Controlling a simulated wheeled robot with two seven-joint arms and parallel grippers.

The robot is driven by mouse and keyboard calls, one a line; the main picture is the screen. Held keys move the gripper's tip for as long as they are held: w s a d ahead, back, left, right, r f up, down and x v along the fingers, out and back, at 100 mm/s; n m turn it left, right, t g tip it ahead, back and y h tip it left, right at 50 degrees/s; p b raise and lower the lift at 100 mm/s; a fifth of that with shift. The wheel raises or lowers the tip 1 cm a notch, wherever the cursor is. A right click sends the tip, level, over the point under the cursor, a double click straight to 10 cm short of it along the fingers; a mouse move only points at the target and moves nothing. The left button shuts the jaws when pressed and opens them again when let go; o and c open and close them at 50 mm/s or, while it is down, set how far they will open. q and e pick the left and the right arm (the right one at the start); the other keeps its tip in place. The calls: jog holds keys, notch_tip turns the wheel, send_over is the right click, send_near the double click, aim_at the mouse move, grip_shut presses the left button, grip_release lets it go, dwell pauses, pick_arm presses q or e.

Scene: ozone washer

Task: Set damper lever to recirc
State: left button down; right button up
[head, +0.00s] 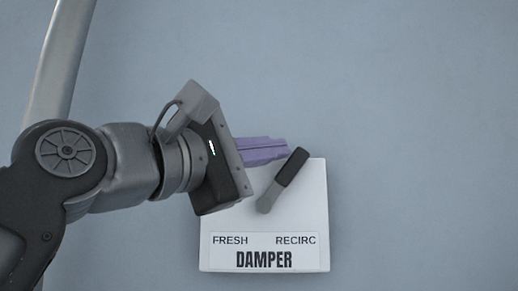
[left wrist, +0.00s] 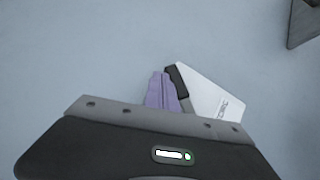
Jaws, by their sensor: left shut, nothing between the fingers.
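The white damper panel (head: 300,215) carries the labels FRESH at left, RECIRC at right and DAMPER below. Its lever (head: 282,180) has a grey base and a black grip and tilts up to the right, toward the RECIRC side. My left gripper (head: 286,148) has purple fingers, shut and empty, with their tips just left of the top of the black grip; whether they touch it I cannot tell. In the left wrist view the shut fingers (left wrist: 160,78) are beside the black grip (left wrist: 176,78), and the panel (left wrist: 210,95) lies to the right. My right gripper is not in view.
The plain blue-grey surface (head: 420,120) around the panel is clear on the right and above. A dark grey part (left wrist: 305,22) shows at the upper right corner of the left wrist view; I cannot tell what it is.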

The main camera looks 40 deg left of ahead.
pick_arm(q)
jog(key=shift+w+d, duration=0.2)
dwell(0.5)
jog(key=shift+f, duration=0.1)
jog(key=b+v, duration=0.2)
jog(key=v, duration=0.5)
jog(key=shift+s, duration=0.45)
jog(key=shift+f, duration=0.1)
